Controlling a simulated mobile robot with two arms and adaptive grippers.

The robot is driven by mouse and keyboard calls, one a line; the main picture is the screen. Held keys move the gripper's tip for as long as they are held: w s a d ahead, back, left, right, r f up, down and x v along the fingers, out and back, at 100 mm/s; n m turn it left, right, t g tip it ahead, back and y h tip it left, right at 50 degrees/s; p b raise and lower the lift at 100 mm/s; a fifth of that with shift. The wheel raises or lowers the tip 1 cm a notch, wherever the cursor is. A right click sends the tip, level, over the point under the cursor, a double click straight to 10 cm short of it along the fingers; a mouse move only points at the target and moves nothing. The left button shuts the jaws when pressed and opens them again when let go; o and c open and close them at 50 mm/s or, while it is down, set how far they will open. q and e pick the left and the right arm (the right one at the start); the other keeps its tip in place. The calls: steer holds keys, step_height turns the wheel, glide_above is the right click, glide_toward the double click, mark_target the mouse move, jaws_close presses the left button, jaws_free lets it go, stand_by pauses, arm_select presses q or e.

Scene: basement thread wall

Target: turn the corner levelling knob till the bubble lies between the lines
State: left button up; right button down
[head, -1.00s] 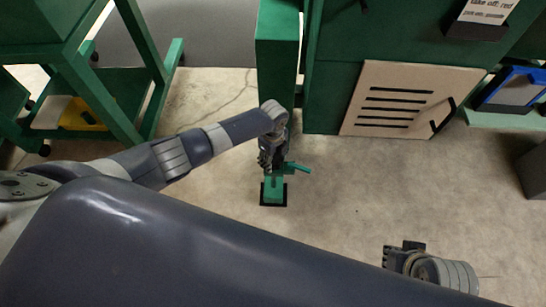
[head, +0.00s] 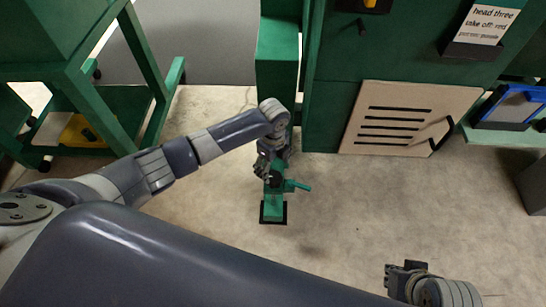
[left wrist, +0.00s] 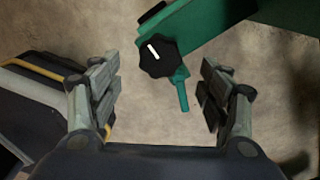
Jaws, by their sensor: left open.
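The black levelling knob (left wrist: 157,56), lobed with a white pointer line, sits on a green machine foot (left wrist: 205,24) in the left wrist view. In the head view the green foot (head: 273,206) stands on a dark pad, and the knob is hard to tell from my fingers. My left gripper (left wrist: 160,88) is open and empty, with the knob ahead of and between its fingers, not visibly touched. It also shows above the foot in the head view (head: 267,168). My right gripper (head: 401,274) is low at the right, its fingers unclear. No bubble or lines are visible.
A green lever (left wrist: 182,92) sticks out beside the knob; it also shows in the head view (head: 298,185). A green cabinet with a slotted beige panel (head: 408,103) stands behind. A green cart (head: 110,130) is at left. Concrete floor (head: 345,205) is clear to the right.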

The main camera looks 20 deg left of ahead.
mark_target(273, 176)
arm_select(q)
steer(key=shift+r, duration=2.2)
